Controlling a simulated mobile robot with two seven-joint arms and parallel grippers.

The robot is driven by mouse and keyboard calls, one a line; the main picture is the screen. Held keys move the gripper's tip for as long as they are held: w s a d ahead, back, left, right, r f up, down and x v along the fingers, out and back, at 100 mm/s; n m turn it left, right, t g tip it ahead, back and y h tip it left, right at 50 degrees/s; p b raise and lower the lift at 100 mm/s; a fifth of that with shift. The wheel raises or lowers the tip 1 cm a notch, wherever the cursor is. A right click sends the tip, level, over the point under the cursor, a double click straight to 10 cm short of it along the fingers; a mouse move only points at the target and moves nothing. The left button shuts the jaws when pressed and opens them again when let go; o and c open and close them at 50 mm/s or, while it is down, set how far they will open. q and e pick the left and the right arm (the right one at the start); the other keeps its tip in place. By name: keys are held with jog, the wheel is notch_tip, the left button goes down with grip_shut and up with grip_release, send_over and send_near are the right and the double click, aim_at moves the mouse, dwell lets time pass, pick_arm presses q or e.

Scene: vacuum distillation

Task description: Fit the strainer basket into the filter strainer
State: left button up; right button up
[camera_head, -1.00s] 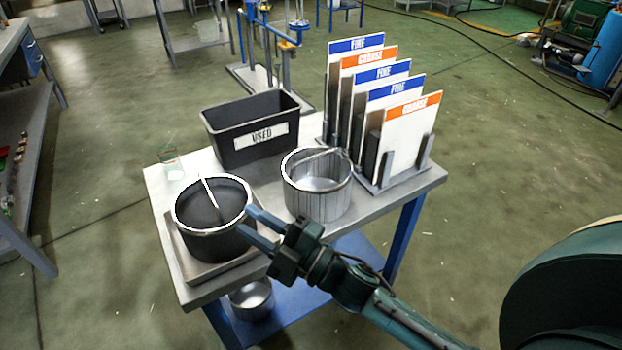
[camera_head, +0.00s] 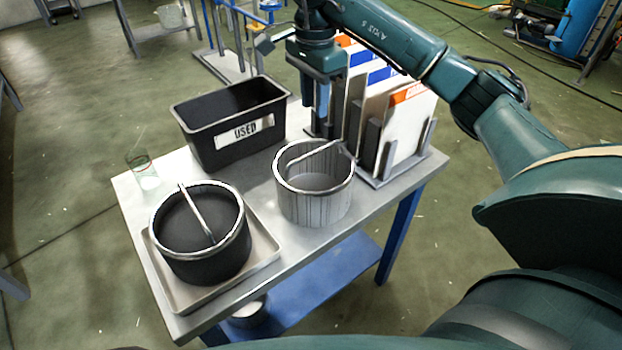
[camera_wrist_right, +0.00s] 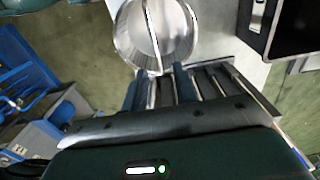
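A shiny metal basket (camera_head: 312,200) with a bar handle stands upright on the table, and its rim and handle also show in the wrist view (camera_wrist_right: 125,35). A dark basket (camera_head: 205,262) with a light rim and bar handle stands in a shallow metal tray (camera_head: 268,247). I cannot make out a separate filter strainer. My right gripper (camera_head: 322,118) points down just behind the shiny basket, in front of the signs. In the wrist view its fingers (camera_wrist_right: 160,75) are apart and empty, with the handle beyond them. My left gripper is out of view.
A black bin marked USED (camera_head: 215,148) stands at the back of the table (camera_head: 150,205). A rack of FIRE and CHARGE signs (camera_head: 405,125) is close to my right gripper. A glass beaker (camera_head: 143,172) stands at the left edge. Another metal vessel (camera_head: 248,312) is on the lower shelf.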

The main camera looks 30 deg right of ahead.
send_over(314, 153)
jog(key=w, duration=0.1)
jog(key=f, duration=0.6)
jog(key=shift+d+f, duration=0.4)
jog(key=f, duration=0.1)
jog(key=f+p, duration=0.1)
jog(key=f, duration=0.2)
jog(key=shift+s+a+f+p, duration=0.2)
jog(key=shift+s+f+p, duration=0.1)
jog(key=shift+s+f, duration=0.1)
jog(key=shift+w+f, duration=0.1)
jog(key=shift+f, duration=0.25)
jog(key=shift+f, duration=0.15)
jog(key=shift+c, duration=0.2)
grip_shut()
